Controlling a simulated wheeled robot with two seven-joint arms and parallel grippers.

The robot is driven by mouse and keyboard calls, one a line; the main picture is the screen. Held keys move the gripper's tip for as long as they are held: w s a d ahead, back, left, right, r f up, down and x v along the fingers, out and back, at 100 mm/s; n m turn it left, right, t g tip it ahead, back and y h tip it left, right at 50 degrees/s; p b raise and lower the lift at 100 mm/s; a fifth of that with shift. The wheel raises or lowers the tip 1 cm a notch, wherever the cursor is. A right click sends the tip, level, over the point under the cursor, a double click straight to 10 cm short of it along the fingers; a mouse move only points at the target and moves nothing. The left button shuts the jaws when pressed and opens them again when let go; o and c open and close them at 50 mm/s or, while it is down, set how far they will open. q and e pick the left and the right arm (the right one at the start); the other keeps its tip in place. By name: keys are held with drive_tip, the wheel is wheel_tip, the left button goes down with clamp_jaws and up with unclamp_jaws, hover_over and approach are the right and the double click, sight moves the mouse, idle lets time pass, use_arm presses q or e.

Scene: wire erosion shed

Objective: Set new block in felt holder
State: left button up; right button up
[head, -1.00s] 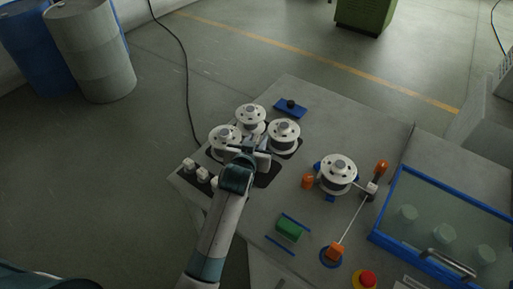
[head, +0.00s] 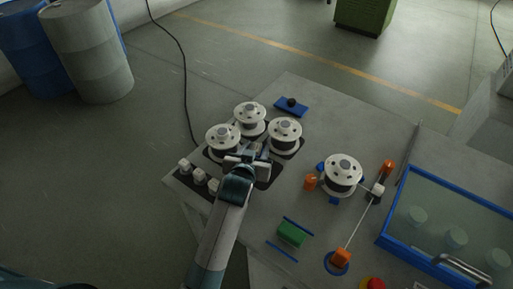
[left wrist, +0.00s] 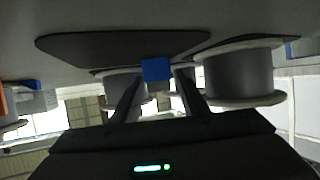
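My left gripper (head: 260,153) is low over the table, in front of the wire spools. In the left wrist view its two fingers (left wrist: 157,76) stand apart, and I see no white block between them. A blue patch shows in line with the gap; I cannot tell how far off it is. Another pale block (head: 377,190) is at the wire beside the right-hand spool. My right gripper is not in view.
Three spools (head: 285,131) cluster close around my left gripper on dark mats. Another spool (head: 343,174) stands right of them. A blue pad with a black knob (head: 291,105) lies behind.

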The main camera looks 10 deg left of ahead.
use_arm(q)
drive_tip(key=shift+r, duration=0.15)
drive_tip(key=shift+s+r, duration=0.1)
drive_tip(key=shift+s, duration=0.35)
drive_tip(key=b+v, duration=0.2)
drive_tip(key=v, duration=0.8)
drive_tip(key=shift+w, duration=0.1)
drive_tip(key=shift+s+r, duration=0.35)
drive_tip(key=shift+s, duration=0.25)
drive_tip(key=shift+o, duration=0.5)
